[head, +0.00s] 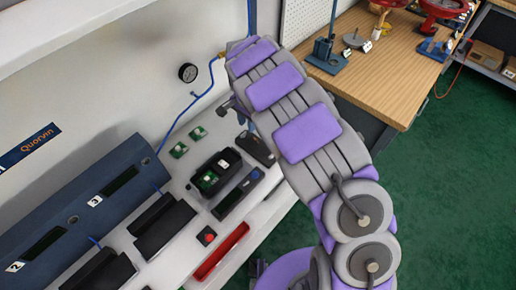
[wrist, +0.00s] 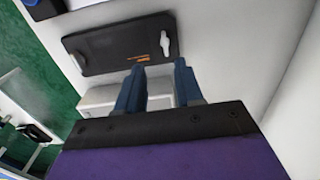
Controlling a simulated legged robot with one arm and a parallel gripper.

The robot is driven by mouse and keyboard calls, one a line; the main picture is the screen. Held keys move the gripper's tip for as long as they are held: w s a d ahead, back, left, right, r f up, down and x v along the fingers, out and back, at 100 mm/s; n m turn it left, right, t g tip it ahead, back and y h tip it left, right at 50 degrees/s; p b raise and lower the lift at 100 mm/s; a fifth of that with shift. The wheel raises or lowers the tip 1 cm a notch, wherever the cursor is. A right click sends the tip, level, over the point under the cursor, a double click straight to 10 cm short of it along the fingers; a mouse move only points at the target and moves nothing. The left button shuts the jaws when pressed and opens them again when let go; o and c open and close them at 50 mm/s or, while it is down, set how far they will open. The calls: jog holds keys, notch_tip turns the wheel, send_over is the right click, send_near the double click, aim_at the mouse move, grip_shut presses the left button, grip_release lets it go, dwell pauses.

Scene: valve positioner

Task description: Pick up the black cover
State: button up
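The black cover (wrist: 115,47) is a flat dark plate with small orange lettering and a pale keyhole-shaped opening at its right end. It lies on the white surface just beyond my fingertips in the wrist view. My gripper (wrist: 158,68) has two blue fingers, apart with nothing between them. The fingertips are near the cover's lower edge in the picture; whether they touch it I cannot tell. In the head view, a dark plate (head: 257,149) beside my arm looks like the cover, partly hidden by the arm. My gripper (head: 237,106) is above the white bench there.
An open black housing (head: 215,172) with green boards, a red tray (head: 221,252) and black bins (head: 163,226) occupy the white bench (head: 275,208). A gauge (head: 188,73) with blue tubing is at the wall. A wooden table (head: 395,75) with tools stands at upper right.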

aim_at(243, 134)
jog(key=f, duration=0.1)
jog(key=a+f+b, duration=0.1)
jog(key=f, duration=0.1)
jog(key=a+f, duration=0.1)
jog(key=f, duration=0.1)
jog(key=shift+s+f+b, duration=0.1)
jog(key=shift+s+b, duration=0.05)
jog(key=shift+b, duration=0.15)
jog(key=shift+d, duration=0.15)
jog(key=shift+d, duration=0.15)
jog(key=shift+c, duration=1.2)
grip_shut()
